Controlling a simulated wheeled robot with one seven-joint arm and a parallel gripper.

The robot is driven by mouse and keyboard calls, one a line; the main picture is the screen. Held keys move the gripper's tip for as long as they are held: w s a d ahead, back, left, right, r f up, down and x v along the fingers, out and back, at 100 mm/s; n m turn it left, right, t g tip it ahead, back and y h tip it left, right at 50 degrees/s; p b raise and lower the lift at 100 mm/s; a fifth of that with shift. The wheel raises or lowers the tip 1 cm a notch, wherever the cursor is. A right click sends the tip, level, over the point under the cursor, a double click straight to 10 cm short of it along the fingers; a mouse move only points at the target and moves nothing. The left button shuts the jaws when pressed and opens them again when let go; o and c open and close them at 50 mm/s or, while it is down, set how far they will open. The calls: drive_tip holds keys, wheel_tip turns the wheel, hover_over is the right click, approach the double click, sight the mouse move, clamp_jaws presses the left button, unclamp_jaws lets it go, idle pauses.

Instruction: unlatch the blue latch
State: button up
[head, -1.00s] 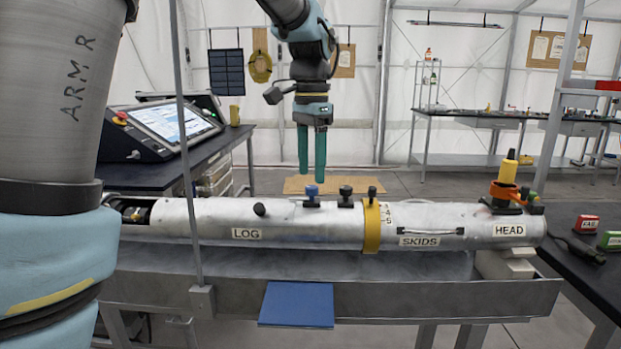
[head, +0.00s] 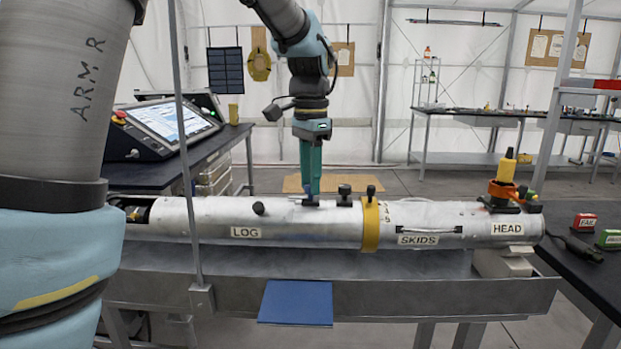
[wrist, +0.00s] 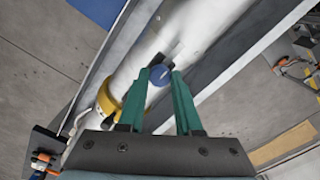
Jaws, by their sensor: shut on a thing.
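The blue latch (head: 309,203) is a small knob on top of the silver tube (head: 290,222), right of the LOG label. My gripper (head: 311,188) points straight down from above, and its green fingers hide most of the knob in the head view. In the wrist view the blue latch (wrist: 159,75) shows as a round blue cap between the two fingertips. My gripper (wrist: 160,80) is shut on it, one finger on each side.
Two black latches (head: 344,195) (head: 371,193) stand close to the right on the tube, the farther one at the yellow band (head: 371,226). A thin upright pole (head: 187,150) stands at the left. A blue panel (head: 295,302) hangs at the trough's front.

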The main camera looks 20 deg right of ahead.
clamp_jaws()
drive_tip(key=n+p, duration=0.2)
drive_tip(key=n, duration=0.2)
drive_tip(key=shift+r, duration=0.15)
drive_tip(key=n+p, duration=0.2)
drive_tip(key=n, duration=0.2)
drive_tip(key=shift+n+p, duration=0.3)
drive_tip(key=n+p, duration=0.2)
drive_tip(key=n, duration=0.3)
drive_tip(key=shift+n+p, duration=0.95)
drive_tip(key=shift+n, duration=1.15)
drive_tip(key=o, duration=0.8)
unclamp_jaws()
drive_tip(key=shift+c, duration=0.2)
